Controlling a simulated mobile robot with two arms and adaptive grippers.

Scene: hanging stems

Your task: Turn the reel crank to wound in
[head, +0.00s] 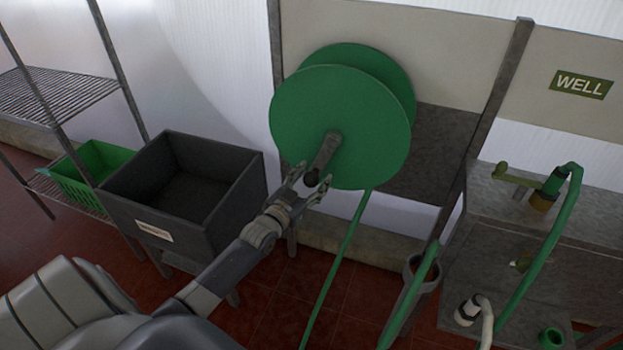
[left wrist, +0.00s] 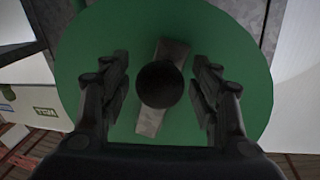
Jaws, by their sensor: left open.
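A large green reel (head: 340,125) with two round discs is mounted on a grey panel. Its crank (head: 325,153) is a grey arm that runs from the disc's middle down and slightly left to a dark knob (head: 312,177). A green hose hangs from the reel's lower edge. My left gripper (head: 310,184) is open at the knob, with a finger on each side. In the left wrist view the round black knob (left wrist: 160,84) lies between the open fingers, with a gap on both sides, in front of the crank arm (left wrist: 150,122). My right gripper is not in view.
A dark open bin (head: 190,190) stands left of the reel, close to my left arm. A wire shelf with a green crate (head: 88,172) is further left. At right are a metal bench with a green tap and hose (head: 545,255), and a WELL sign (head: 581,84).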

